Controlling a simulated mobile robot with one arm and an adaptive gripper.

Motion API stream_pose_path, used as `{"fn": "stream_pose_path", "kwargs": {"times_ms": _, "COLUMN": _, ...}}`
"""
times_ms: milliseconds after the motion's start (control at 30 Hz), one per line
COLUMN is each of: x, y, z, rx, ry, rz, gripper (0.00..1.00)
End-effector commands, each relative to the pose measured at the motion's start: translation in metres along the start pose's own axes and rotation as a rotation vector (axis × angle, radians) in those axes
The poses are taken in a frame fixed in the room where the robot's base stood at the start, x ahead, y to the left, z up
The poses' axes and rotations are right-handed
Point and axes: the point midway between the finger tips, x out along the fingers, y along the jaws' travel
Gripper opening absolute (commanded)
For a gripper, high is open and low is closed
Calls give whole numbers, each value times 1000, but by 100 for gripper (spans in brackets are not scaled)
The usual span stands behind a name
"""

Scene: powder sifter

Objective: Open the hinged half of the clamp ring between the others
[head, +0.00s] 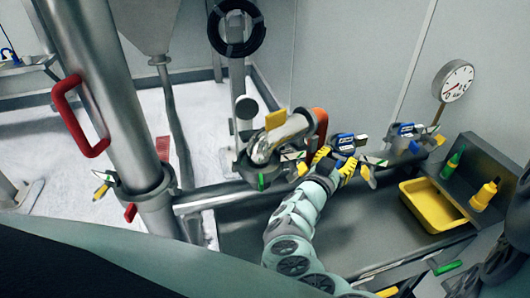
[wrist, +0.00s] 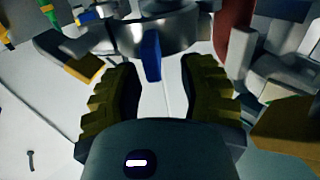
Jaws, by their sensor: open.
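Clamp fittings run in a row along the pipework in the head view. The middle clamp ring, with a blue part (head: 345,143), is right at my gripper (head: 335,162), whose yellow fingers partly cover it. In the wrist view a curved metal ring (wrist: 158,32) lies ahead of the fingertips, with a blue tab (wrist: 151,56) hanging from it. The tab is between the two spread fingers, and I see no clear contact. My gripper (wrist: 160,75) is open and empty. The ring's hinge and whether its halves are apart cannot be made out.
A left fitting with a green tab (head: 261,181) and a right blue-topped fitting (head: 405,130) flank the middle one. An orange-red curved handle (head: 320,122) rises close by. A yellow tray (head: 433,205) sits on the bench at right, with green and yellow bottles. A dial gauge (head: 456,82) stands behind.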

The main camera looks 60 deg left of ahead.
Motion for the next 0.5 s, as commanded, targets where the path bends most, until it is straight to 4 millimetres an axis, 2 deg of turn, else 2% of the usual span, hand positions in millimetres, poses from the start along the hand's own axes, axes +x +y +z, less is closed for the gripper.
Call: {"fn": "stream_pose_path", "kwargs": {"times_ms": 500, "x": -2, "y": -1, "z": -63, "rx": -4, "ry": -1, "rz": -6, "gripper": 40}}
